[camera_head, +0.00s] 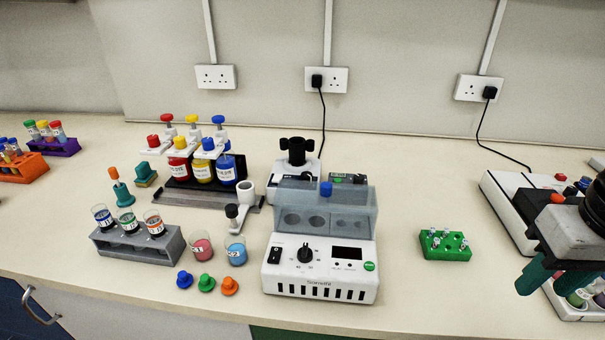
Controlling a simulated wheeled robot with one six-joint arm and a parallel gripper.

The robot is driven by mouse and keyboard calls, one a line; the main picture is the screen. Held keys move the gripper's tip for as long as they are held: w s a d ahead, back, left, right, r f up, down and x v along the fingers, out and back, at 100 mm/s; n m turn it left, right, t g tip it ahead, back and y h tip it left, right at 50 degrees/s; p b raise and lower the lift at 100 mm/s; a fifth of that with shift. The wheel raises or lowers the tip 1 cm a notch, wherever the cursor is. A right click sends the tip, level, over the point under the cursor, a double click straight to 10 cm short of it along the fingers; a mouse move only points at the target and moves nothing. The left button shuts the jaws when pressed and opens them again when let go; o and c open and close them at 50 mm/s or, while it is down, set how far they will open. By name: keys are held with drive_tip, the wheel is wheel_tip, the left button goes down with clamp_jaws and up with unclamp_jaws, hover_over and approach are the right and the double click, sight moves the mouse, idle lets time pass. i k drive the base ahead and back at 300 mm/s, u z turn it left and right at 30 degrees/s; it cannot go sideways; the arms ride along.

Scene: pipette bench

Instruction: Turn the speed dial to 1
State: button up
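A white bench device (320,270) with a clear lid stands at front centre. Its front panel carries a black round dial (305,254) with small marks around it, too small to read for certain. I cannot tell whether this is the speed dial. A second device (520,205), white with a dark top, stands at the right and has small coloured knobs at its back; a dial on it cannot be made out. My gripper (552,281), with teal fingers, is at the right edge, in front of that device and away from the black dial. Its fingers are apart, with nothing seen held.
A green rack (445,245) of small tubes stands between the centre device and my gripper. A grey rack (138,247), two beakers (201,247) and coloured caps (206,283) are at the left. A power cord (493,142) runs behind the right device.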

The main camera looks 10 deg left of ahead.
sight(306, 175)
drive_tip(key=u, duration=0.85)
drive_tip(key=k, duration=1.1)
drive_tip(key=u, duration=1.35)
drive_tip(key=i, duration=1.15)
drive_tip(key=z, duration=0.85)
drive_tip(key=i, duration=0.65)
drive_tip(key=z, duration=1.2)
drive_tip(key=i, duration=0.3)
drive_tip(key=z, duration=0.2)
